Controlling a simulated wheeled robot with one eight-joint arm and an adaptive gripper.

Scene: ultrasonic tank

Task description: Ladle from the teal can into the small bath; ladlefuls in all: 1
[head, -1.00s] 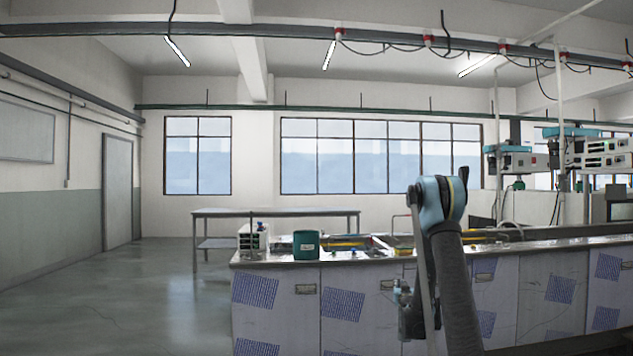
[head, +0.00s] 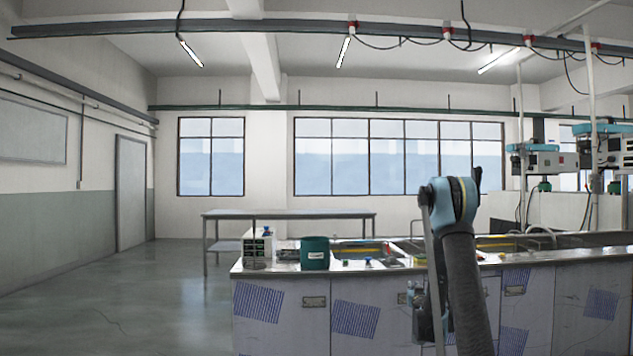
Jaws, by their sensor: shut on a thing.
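The teal can (head: 315,255) stands upright on the near left part of the steel counter; its contents are not visible. Behind and right of it, a sunken bath with a yellow strip (head: 360,247) shows edge-on; I cannot tell surely that it is the small bath. My arm rises at the right of centre and bends at a blue joint. My gripper (head: 418,316) shows only in part, low beside my arm in front of the counter, right of and below the can. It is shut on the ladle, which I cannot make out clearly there.
A white instrument box (head: 257,248) stands left of the can, at the end of the steel counter (head: 290,270). Small blue-capped items lie right of the can. More baths line the counter to the right. A table (head: 290,214) stands behind; the floor at left is clear.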

